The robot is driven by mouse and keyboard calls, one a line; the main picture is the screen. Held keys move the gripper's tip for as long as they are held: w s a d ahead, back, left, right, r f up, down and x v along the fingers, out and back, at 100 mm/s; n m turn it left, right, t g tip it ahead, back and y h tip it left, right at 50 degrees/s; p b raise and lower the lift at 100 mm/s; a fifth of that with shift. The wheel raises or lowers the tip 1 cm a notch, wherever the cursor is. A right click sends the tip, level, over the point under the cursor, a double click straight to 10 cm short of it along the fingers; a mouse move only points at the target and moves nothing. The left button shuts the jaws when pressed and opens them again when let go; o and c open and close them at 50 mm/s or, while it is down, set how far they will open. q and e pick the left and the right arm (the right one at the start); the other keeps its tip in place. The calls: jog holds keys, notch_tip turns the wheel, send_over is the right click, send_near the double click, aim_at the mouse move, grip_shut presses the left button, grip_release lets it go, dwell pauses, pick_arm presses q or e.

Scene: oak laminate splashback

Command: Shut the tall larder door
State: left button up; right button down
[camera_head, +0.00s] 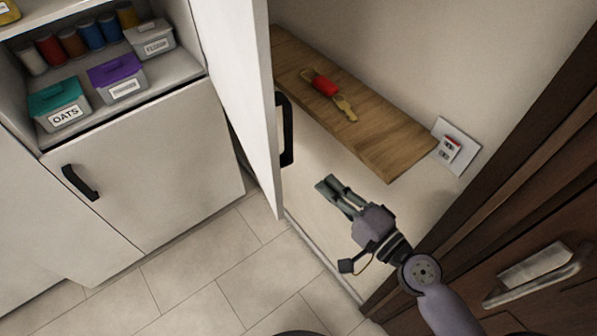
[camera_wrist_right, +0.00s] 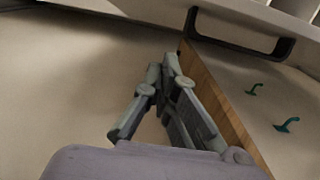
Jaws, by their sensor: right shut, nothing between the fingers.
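The tall larder door (camera_head: 238,90) is a white panel that stands open in the head view, seen nearly edge-on. Its black bar handle (camera_head: 287,130) is on the right-hand face, near the free edge. The handle also shows at the top of the wrist view (camera_wrist_right: 240,45). My right gripper (camera_head: 331,186) is shut and empty, to the right of the door and below the handle, apart from both. Its closed fingers (camera_wrist_right: 165,68) show in the right wrist view. My left gripper is not in view.
Shelves (camera_head: 190,67) left of the door hold jars and labelled tubs. Below is a white cupboard front with a black handle (camera_head: 80,183).

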jog(key=w+a+p, duration=0.2)
jog(key=a+p, duration=0.1)
jog(key=a, duration=0.4)
jog(key=shift+w, duration=0.3)
